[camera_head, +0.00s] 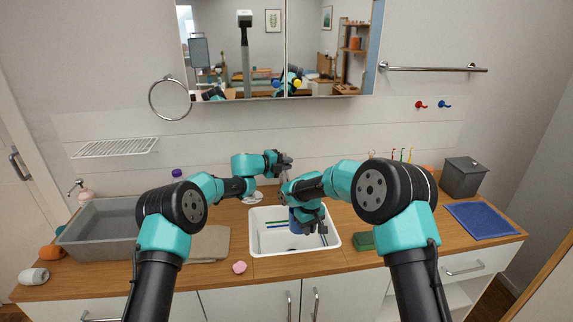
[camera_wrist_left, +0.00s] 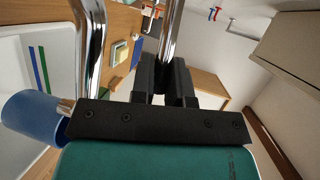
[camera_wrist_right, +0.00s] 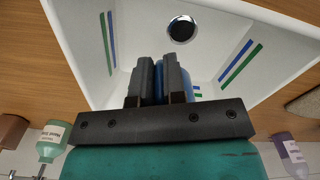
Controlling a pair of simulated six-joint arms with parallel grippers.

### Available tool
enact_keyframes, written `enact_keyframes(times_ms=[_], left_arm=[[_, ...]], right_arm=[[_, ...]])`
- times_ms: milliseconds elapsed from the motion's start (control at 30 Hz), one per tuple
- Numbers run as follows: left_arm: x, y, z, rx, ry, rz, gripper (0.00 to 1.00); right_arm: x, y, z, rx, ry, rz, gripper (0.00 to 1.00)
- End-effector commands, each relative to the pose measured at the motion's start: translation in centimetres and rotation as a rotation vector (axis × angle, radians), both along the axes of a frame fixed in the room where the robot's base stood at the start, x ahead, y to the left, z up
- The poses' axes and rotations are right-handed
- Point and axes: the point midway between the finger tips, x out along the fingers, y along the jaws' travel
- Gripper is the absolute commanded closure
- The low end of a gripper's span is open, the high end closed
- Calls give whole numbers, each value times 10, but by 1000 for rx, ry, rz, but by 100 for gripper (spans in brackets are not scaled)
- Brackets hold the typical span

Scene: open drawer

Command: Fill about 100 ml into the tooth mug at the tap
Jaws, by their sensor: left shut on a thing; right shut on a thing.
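The blue mug (camera_head: 295,222) is in the white sink (camera_head: 254,236), partly hidden by my right gripper (camera_head: 312,226). The right gripper is shut on the mug's blue wall (camera_wrist_right: 158,82), seen between its fingers in the right wrist view. In the left wrist view the mug (camera_wrist_left: 32,120) is at the lower left, with the chrome tap's spout end (camera_wrist_left: 66,106) at its rim. My left gripper (camera_head: 286,162) is higher, at the tap. In the left wrist view its fingers (camera_wrist_left: 163,88) are shut on an upright chrome tap lever (camera_wrist_left: 171,45). The mug's inside and any water are not visible.
A grey basin (camera_head: 105,212) stands left, beside a beige cloth (camera_head: 210,243). A pink item (camera_head: 239,267) lies before the sink. A green sponge (camera_head: 363,241), blue mat (camera_head: 483,219) and grey bin (camera_head: 463,177) are right. The drain (camera_wrist_right: 182,29) shows in the right wrist view.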

Motion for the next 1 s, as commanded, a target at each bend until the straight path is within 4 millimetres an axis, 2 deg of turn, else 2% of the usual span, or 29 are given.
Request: enact_keyframes(times_ms=[267, 1000], left_arm=[[0, -2, 1, -3, -2, 13, 100], [7, -20, 4, -3, -6, 259, 100]], right_arm=[[0, 0, 0, 1, -1, 0, 100], [0, 0, 0, 1, -1, 0, 100]])
